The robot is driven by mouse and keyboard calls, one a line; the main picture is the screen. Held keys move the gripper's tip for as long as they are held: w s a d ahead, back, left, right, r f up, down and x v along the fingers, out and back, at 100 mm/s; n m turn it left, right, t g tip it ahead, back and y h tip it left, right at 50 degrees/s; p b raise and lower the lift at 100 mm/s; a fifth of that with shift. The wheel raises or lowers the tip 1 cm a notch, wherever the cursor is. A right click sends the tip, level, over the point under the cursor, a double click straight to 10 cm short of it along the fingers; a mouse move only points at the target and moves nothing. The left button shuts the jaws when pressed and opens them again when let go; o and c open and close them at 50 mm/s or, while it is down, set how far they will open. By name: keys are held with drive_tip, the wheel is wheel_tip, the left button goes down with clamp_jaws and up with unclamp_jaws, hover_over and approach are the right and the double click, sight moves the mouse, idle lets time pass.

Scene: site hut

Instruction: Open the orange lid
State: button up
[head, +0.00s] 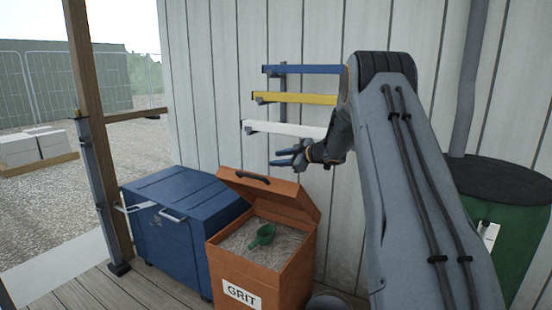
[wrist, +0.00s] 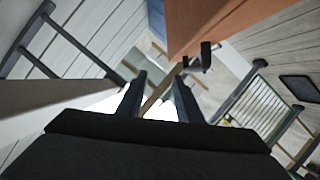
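The orange lid (head: 285,192) of the orange grit bin (head: 265,285) stands raised at the back of the bin, so the grit inside shows. A dark handle (head: 252,176) sits on the lid's upper edge. My gripper (head: 282,157) is above the lid, apart from it and near the wall rails. Its two fingers are spread with nothing between them. In the wrist view my gripper (wrist: 158,98) is also open and empty. An orange surface (wrist: 235,20), apparently the lid, fills the upper right there, with a dark handle (wrist: 205,55) beyond the fingertips.
A green scoop (head: 262,236) lies on the grit. A closed blue box (head: 180,215) stands left of the bin. Blue (head: 300,70), yellow (head: 295,98) and white (head: 290,130) rails jut from the wall behind. A green barrel (head: 515,240) is at right, a wooden post (head: 95,120) at left.

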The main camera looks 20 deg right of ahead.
drive_tip(key=shift+w+d+r+p+v, duration=0.15)
drive_tip(key=shift+p+v, duration=0.4)
drive_tip(key=shift+v, duration=0.35)
drive_tip(key=shift+w+d+p+v, duration=0.15)
drive_tip(key=shift+p+v, duration=0.4)
drive_tip(key=shift+v, duration=0.4)
drive_tip(key=shift+d+r+p+v, duration=0.15)
drive_tip(key=shift+p+v, duration=0.4)
drive_tip(key=shift+v, duration=0.35)
drive_tip(key=shift+f, duration=0.15)
drive_tip(key=shift+p, duration=0.35)
